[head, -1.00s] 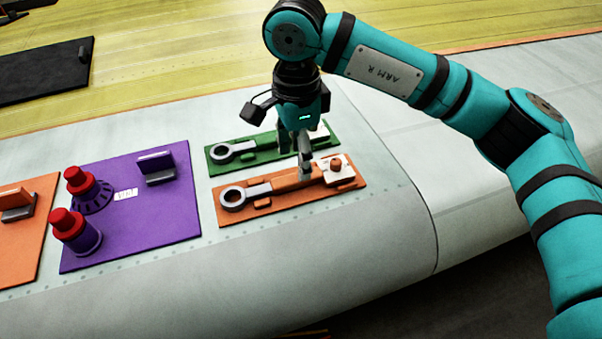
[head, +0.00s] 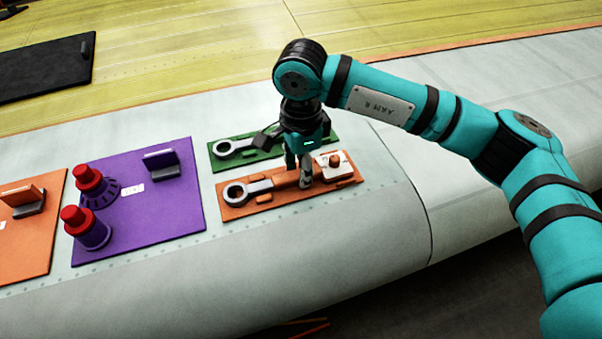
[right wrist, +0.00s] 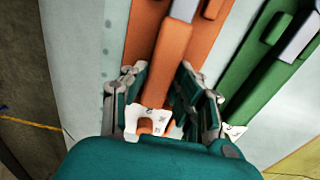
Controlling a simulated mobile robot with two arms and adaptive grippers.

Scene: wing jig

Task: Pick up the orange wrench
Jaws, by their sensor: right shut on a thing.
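The orange wrench (head: 262,186) has a grey ring head and an orange handle. It lies on an orange board (head: 240,211), ring end to the left in the head view. My right gripper (head: 298,178) is down at the handle end, its fingers shut on the handle. In the right wrist view the orange handle (right wrist: 172,52) runs between the two fingers of my right gripper (right wrist: 160,88). The wrench still lies along its board, and I see no clear gap under it. My left gripper is not in view.
A green board (head: 270,153) with a similar wrench (head: 230,148) lies just behind. A purple board (head: 160,215) with red-topped parts (head: 87,179) stands to the left, and another orange board (head: 25,250) at the far left. The grey wing surface in front is clear.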

